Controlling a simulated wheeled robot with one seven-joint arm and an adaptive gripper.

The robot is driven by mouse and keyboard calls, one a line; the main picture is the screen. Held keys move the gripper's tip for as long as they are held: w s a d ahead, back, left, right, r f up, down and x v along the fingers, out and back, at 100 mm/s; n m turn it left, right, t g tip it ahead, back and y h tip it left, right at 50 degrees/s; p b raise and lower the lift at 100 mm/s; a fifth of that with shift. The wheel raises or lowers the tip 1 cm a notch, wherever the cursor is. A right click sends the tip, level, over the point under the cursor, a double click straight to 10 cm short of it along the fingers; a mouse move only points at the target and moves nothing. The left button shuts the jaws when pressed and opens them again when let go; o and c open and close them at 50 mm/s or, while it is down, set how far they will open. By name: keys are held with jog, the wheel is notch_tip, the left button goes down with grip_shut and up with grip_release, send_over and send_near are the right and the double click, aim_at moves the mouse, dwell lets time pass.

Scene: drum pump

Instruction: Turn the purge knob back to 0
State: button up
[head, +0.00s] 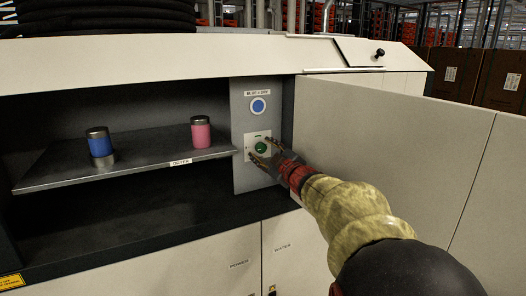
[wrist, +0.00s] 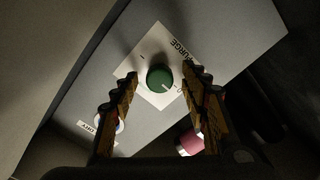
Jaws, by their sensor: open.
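The green purge knob (head: 261,147) sits on a white plate on the grey panel inside the open cabinet. In the wrist view the knob (wrist: 158,76) is round, with a white pointer line towards its lower right edge. The plate (wrist: 150,45) reads PURGE, with small marks near the knob that I cannot read surely. My gripper (wrist: 160,72) is open, one finger on each side of the knob, with gaps visible on both sides. In the head view my gripper (head: 259,152) is at the plate and partly covers it.
A blue round button (head: 258,105) is above the knob. A shelf (head: 130,169) to the left holds a blue canister (head: 99,146) and a pink canister (head: 201,134). An open door panel (head: 390,140) stands right of my arm.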

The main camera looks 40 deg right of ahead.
jog(key=v, duration=1.1)
jog(key=shift+s, duration=0.2)
jog(key=shift+a, duration=0.1)
jog(key=s+a+f+m+g+b, duration=0.1)
jog(key=s+a+f+m+g, duration=0.15)
jog(key=a+f, duration=0.45)
jog(key=s+a+f+m+g+b, duration=0.15)
jog(key=a+f+m+g, duration=0.3)
jog(key=a, duration=0.55)
jog(key=s+a+f+g+y, duration=0.4)
jog(key=s+a+f, duration=0.8)
jog(key=s+a, duration=0.3)
jog(key=shift+a+n+g+y, duration=0.3)
jog(key=shift+a+n+g, duration=0.1)
jog(key=shift+a, duration=0.5)
jog(key=shift+c, duration=1)
